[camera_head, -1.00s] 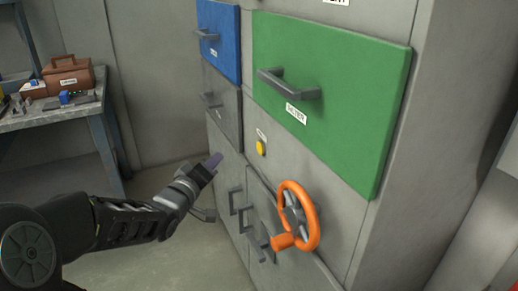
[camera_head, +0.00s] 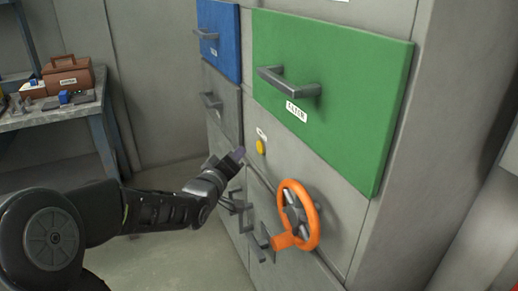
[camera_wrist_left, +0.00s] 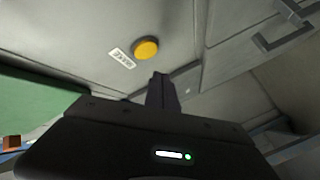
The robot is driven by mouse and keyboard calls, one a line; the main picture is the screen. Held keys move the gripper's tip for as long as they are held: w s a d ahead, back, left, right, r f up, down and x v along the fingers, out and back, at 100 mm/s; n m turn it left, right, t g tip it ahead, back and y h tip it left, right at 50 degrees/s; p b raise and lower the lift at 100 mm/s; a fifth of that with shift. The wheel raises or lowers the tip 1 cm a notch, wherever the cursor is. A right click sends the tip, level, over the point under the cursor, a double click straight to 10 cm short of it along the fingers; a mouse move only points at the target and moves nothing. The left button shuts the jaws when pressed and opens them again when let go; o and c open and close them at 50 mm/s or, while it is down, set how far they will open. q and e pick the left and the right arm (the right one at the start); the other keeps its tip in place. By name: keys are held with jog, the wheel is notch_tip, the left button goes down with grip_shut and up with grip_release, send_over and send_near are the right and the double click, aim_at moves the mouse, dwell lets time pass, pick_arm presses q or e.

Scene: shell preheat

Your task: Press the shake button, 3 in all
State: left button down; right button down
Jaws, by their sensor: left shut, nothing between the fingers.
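The yellow round button (camera_head: 261,147) sits on the grey cabinet front, below the green drawer, with a small white label (camera_head: 261,133) just above it. It also shows in the left wrist view (camera_wrist_left: 146,48), beyond the fingertips and a little to the left of them, its label beside it. My left gripper (camera_head: 238,154) is shut and empty, its tip pointing toward the button, short of it and to its left. In the left wrist view the shut fingers (camera_wrist_left: 161,88) show a gap to the button. My right gripper is not in view.
An orange handwheel (camera_head: 313,214) sticks out below and right of the button. The green drawer (camera_head: 335,90) and blue drawer (camera_head: 219,38) have protruding handles. Grey handles (camera_head: 236,200) lie by my left wrist. A workbench (camera_head: 60,115) with a brown toolbox (camera_head: 68,75) stands at left.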

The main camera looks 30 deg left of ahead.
aim_at(260, 147)
pick_arm(q)
jog(key=shift+w+d+b, duration=0.3)
jog(key=shift+w+d, duration=0.35)
jog(key=shift+w, duration=0.35)
jog(key=shift+w+d, duration=0.1)
dwell(1.3)
jog(key=shift+w+d+b, duration=0.15)
jog(key=shift+w+b, duration=0.1)
jog(key=shift+b, duration=0.1)
jog(key=shift+w+d, duration=0.25)
jog(key=shift+w, duration=0.1)
dwell(0.6)
dwell(0.4)
jog(key=shift+s+a+b, duration=0.45)
jog(key=shift+s+b, duration=0.2)
jog(key=shift+s, duration=0.05)
